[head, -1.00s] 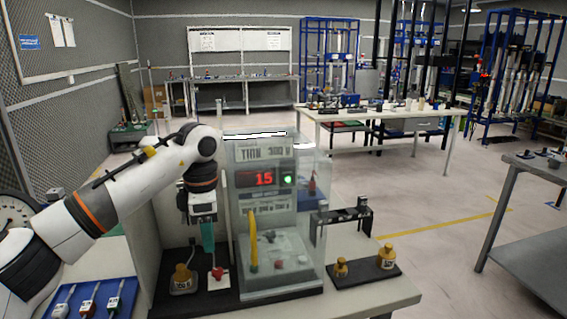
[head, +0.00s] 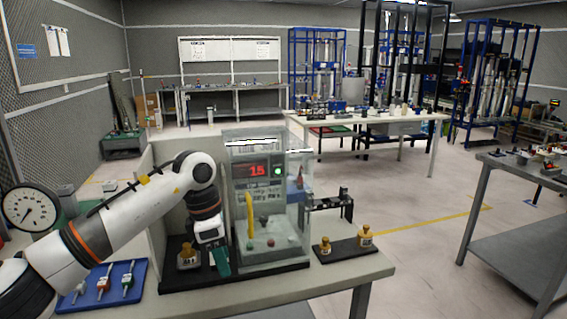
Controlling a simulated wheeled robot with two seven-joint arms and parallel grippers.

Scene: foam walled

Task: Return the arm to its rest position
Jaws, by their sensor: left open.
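My left arm (head: 135,215) comes in from the left, white with orange rings, bent at the elbow above the bench. My left gripper (head: 220,262) points down in front of the clear cabinet with the red "15" display (head: 257,171). Its green fingers show small, and I see nothing held between them. A brass weight (head: 187,257) stands on the black base just left of the gripper. My right gripper is not in view.
The bench top (head: 215,295) holds a blue tray (head: 95,293) with several small tools under my arm. Two brass weights stand on a black plate (head: 346,252) at right. A round dial (head: 30,208) stands at far left.

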